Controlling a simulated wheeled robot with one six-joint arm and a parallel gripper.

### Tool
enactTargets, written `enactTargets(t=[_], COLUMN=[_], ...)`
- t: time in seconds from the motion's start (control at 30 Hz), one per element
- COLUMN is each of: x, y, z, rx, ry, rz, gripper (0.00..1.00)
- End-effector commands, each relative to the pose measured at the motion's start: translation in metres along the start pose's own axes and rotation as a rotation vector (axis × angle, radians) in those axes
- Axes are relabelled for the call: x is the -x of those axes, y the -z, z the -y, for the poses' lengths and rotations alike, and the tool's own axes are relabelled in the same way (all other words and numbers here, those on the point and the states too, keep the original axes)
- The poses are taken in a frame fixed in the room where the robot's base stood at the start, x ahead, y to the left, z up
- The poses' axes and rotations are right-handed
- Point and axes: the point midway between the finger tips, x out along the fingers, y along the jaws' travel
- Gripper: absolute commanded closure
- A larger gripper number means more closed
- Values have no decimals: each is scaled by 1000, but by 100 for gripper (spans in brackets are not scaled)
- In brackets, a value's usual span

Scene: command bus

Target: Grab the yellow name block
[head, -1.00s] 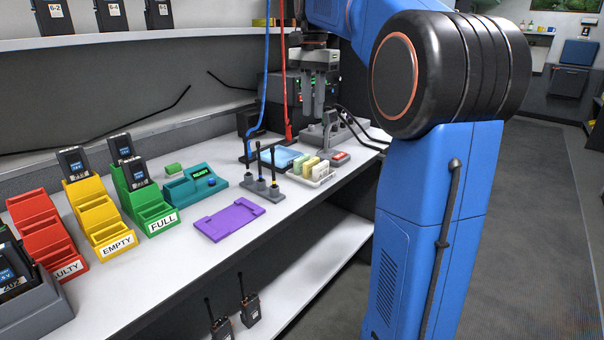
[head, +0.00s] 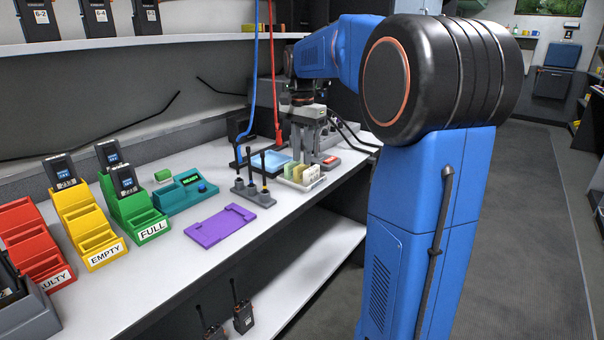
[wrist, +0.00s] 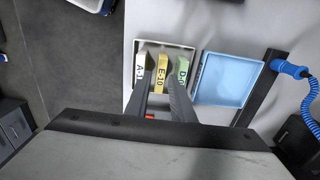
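The yellow name block (wrist: 162,77), marked E-10, stands in a small white tray (wrist: 188,47) between a white block (wrist: 140,70) on its left and a green block (wrist: 182,68) on its right in the wrist view. In the head view the yellow block (head: 299,172) is partly hidden. My gripper (head: 307,155) points down just above the tray. In the wrist view my gripper (wrist: 161,80) is open, its fingers on either side of the yellow block. I cannot tell whether they touch it.
A light-blue tray (wrist: 222,80) lies beside the white tray. A holder with several upright antennas (head: 257,190) and a purple plate (head: 220,226) are on the bench to the left. Red (head: 277,90) and blue (head: 251,75) cables hang behind.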

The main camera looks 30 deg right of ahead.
Motion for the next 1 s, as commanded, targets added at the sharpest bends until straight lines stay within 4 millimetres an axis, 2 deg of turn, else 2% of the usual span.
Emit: enactTargets(t=[0.3, 0.63, 0.7, 0.73, 1.0], x=[-40, -46, -46, -46, -45], y=[2, 2, 2, 2, 2], z=[2, 2, 2, 2, 2], rx=[0, 0, 0, 0, 0], ry=[-1, 0, 0, 0, 0], rz=[1, 0, 0, 0, 0], gripper=[78, 78, 95, 100, 100])
